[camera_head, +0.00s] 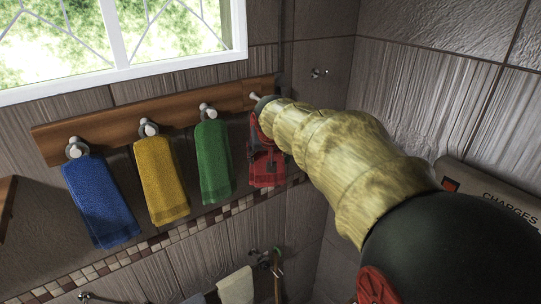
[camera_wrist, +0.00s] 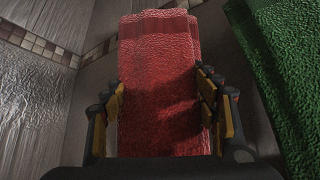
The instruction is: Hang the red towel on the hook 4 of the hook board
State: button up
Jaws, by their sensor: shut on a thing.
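The red towel (camera_head: 267,176) hangs down just below the right end of the wooden hook board (camera_head: 180,117) in the head view. My gripper (camera_wrist: 161,90) is shut on the red towel (camera_wrist: 160,50), with a finger along each side of it in the wrist view. The fourth hook (camera_head: 255,96), at the board's right end, is just above the towel and beside the end of my arm. My arm hides part of the towel's top, so I cannot tell whether it is on the hook.
A blue towel (camera_head: 100,202), a yellow towel (camera_head: 161,178) and a green towel (camera_head: 214,160) hang on the other hooks. The green towel (camera_wrist: 285,60) is close on the right in the wrist view. A window (camera_head: 120,40) is above; a wall corner is at right.

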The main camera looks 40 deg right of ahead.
jog(key=shift+w+d+f, duration=0.1)
jog(key=shift+w+f, duration=0.05)
jog(key=shift+w, duration=0.95)
jog(key=shift+w+d+f, duration=0.1)
jog(key=shift+w+f, duration=0.05)
jog(key=shift+w, duration=0.9)
jog(key=o, duration=1.7)
jog(key=shift+o, duration=0.6)
jog(key=shift+a+r, duration=0.1)
jog(key=v, duration=1.1)
jog(key=shift+s+a+r, duration=0.15)
jog(key=shift+s+r, duration=0.1)
jog(key=shift+s, duration=0.05)
